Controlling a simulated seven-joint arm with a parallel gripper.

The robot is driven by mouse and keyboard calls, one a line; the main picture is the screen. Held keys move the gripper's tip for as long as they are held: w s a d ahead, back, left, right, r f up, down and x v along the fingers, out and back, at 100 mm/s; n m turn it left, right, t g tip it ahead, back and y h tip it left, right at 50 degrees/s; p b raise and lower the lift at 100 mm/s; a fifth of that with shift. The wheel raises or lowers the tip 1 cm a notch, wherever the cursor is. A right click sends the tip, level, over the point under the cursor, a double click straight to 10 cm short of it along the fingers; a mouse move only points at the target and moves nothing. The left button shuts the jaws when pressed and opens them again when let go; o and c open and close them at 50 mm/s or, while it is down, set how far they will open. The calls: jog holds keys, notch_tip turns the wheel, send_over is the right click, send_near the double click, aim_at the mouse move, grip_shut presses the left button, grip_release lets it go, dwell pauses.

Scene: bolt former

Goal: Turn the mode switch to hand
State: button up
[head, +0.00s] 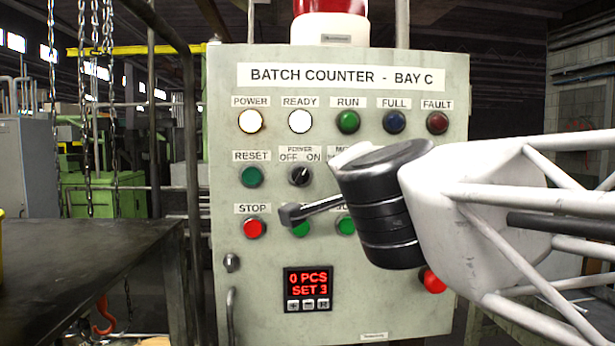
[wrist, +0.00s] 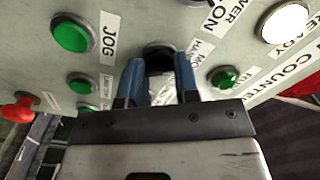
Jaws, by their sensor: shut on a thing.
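The mode switch (wrist: 158,54) is a black knob in a dark round collar on the pale control panel (head: 258,320), seen in the wrist view. The two blue fingers of my gripper (wrist: 159,65) stand on either side of the knob and are shut on it. Lettering beside it is partly readable. Which way the knob points cannot be told, as the fingers cover much of it. In the head view my wrist hides the switch and my fingers; only the start of its label shows beside the power switch (head: 300,175).
A green reset button (head: 251,176), a red stop button (head: 254,228) and a counter display (head: 307,281) reading 0 PCS, SET 3 are on the panel. A green jog button (wrist: 75,35) is near my gripper. A dark table (head: 85,270) stands at the left.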

jog(key=o, duration=0.9)
jog(key=shift+s, duration=0.1)
jog(key=shift+s, duration=3.8)
jog(key=shift+f, duration=0.1)
